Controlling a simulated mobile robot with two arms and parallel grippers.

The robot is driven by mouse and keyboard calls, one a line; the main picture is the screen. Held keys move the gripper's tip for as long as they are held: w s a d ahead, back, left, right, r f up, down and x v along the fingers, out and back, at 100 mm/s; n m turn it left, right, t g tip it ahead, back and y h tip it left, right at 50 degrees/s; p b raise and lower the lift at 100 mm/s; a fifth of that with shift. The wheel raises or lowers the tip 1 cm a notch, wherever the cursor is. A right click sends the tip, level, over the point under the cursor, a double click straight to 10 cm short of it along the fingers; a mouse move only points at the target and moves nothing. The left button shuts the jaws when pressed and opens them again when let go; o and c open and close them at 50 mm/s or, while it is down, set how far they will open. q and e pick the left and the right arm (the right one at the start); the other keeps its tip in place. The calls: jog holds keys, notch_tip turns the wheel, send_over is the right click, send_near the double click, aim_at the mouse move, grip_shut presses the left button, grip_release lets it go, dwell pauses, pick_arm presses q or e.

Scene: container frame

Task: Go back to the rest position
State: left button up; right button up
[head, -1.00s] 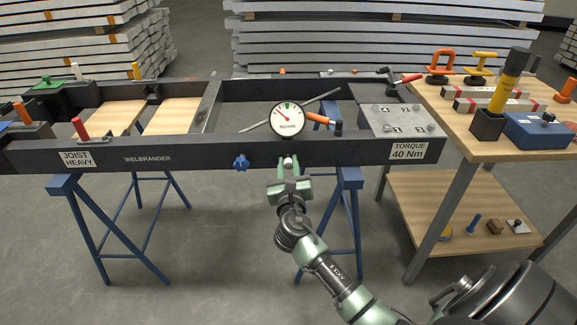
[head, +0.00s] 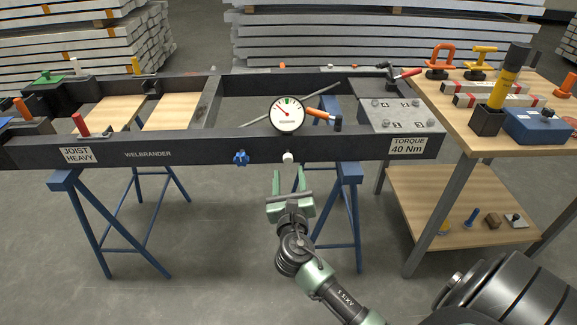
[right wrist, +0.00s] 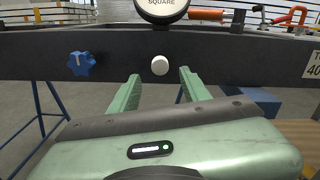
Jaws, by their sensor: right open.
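My right gripper (head: 288,184) is open and empty in the head view, just below and in front of the frame's dark front beam. The right wrist view shows its two green fingers (right wrist: 158,92) spread apart, with a white round knob (right wrist: 160,65) on the beam ahead, between and beyond the tips. The knob also shows in the head view (head: 288,157), clear of the fingers. A blue star knob (head: 241,158) sits to its left on the beam. A round dial gauge (head: 287,114) stands above the white knob. My left gripper is not in view.
The dark frame (head: 200,152) rests on blue trestles (head: 351,200). A wooden bench (head: 470,140) on the right holds a blue box (head: 537,127), a black holder with a yellow-and-black tool (head: 504,80), and clamps. Open floor lies left of my right arm.

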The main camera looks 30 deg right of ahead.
jog(key=shift+s+a, duration=0.2)
jog(key=shift+s, duration=0.15)
